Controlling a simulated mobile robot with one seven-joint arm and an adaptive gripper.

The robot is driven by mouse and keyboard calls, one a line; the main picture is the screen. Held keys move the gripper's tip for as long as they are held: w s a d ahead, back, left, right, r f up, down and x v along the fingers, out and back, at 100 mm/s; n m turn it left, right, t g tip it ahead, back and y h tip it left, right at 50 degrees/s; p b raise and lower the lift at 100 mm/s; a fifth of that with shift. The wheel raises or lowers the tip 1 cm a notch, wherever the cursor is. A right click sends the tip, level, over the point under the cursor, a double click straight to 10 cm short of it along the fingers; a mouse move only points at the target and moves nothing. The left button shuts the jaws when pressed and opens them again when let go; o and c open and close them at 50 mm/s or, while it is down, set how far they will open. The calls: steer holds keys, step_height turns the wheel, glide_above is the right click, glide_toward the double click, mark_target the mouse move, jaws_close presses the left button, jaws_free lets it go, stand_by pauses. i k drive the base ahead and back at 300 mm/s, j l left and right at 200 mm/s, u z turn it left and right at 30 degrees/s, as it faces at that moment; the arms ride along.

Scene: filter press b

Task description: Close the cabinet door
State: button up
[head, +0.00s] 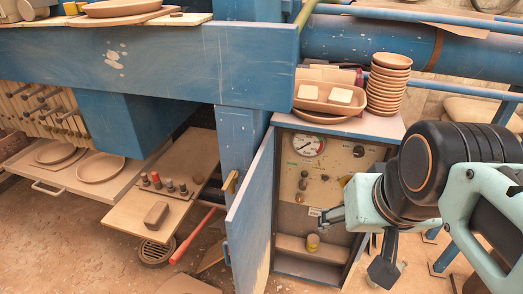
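The blue cabinet door (252,218) stands open at the left side of the cabinet, swung out toward me, so the panel shows at a steep angle. Its lower end reaches the bottom edge of the picture. The cabinet (377,125) shows its inside panel with a round gauge (308,145), knobs, and a low shelf holding a small yellowish object (313,242). My gripper (354,244) is in front of the cabinet's right side, with its two fingers spread and nothing visible between them. It is to the right of the door and apart from it.
A stack of bowls (388,84) and a tray with blocks (328,96) stand on the cabinet top. A wooden board (165,190) with small knobs sticks out left of the door, above a red bar (192,236). A blue beam (160,55) crosses above.

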mark_target(247, 221)
steer(key=j+z, duration=0.15)
steer(key=j, duration=0.4)
steer(key=k+j+z, duration=0.1)
steer(key=j, duration=0.45)
steer(key=k+j+z, duration=0.15)
steer(key=j, duration=0.4)
steer(key=k+j+u, duration=0.1)
steer(key=u, duration=0.8)
steer(key=k+l+u, duration=0.1)
steer(key=u, duration=0.2)
steer(key=i+j+z, duration=0.15)
steer(key=k+l, duration=0.05)
